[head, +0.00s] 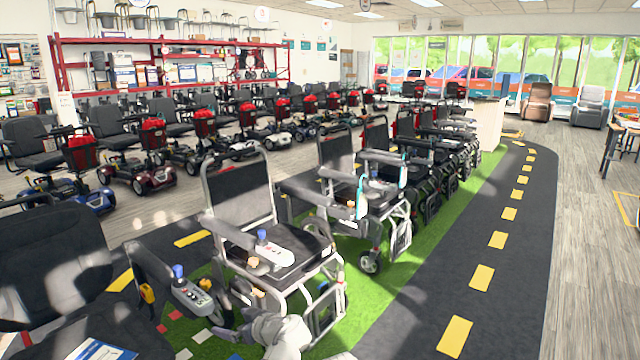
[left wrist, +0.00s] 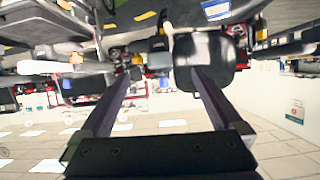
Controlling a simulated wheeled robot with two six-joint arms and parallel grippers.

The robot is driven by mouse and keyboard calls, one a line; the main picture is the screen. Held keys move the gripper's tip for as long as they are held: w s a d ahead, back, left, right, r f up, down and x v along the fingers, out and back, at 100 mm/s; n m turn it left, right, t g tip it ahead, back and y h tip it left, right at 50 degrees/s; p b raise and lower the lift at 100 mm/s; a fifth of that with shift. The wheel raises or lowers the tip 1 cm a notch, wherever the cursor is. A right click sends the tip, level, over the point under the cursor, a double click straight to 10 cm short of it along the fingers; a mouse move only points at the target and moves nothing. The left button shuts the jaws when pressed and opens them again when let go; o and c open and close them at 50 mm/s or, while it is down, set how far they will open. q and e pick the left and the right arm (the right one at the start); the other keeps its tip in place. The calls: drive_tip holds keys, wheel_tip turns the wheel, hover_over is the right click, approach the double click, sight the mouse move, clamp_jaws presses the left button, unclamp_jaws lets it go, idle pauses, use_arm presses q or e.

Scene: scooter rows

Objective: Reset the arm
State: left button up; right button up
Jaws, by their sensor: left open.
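My left arm comes in at the bottom centre of the head view as a pale grey link. Its dark left gripper (head: 230,312) appears to point left, low in front of the nearest power wheelchair (head: 243,190). In the left wrist view the two dark fingers of the left gripper (left wrist: 160,75) stand well apart, with nothing held between them. That view looks upside down, with ceiling tiles at the bottom and a black seat or headrest beyond the fingers. My right gripper is not in view.
A wheelchair joystick console (head: 192,293) and a dark seat (head: 55,265) are close at the left. More wheelchairs stand in a row on green turf (head: 410,255). A black road mat (head: 515,260) on the right is clear. Mobility scooters line the left.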

use_arm(q)
drive_tip(key=s+d+r+m+g+h+p, duration=0.4)
drive_tip(key=s+d+r+m+p, duration=0.2)
drive_tip(key=s+p, duration=0.5)
drive_tip(key=s+d+r+m+g+h+p, duration=0.4)
drive_tip(key=s+d+p, duration=0.5)
drive_tip(key=p, duration=0.4)
wheel_tip(320, 180, up, 2)
drive_tip(key=s+m+h, duration=0.1)
drive_tip(key=m, duration=0.2)
drive_tip(key=shift+s+d+m, duration=0.15)
drive_tip(key=shift+s+m, duration=0.25)
drive_tip(key=shift+c, duration=0.2)
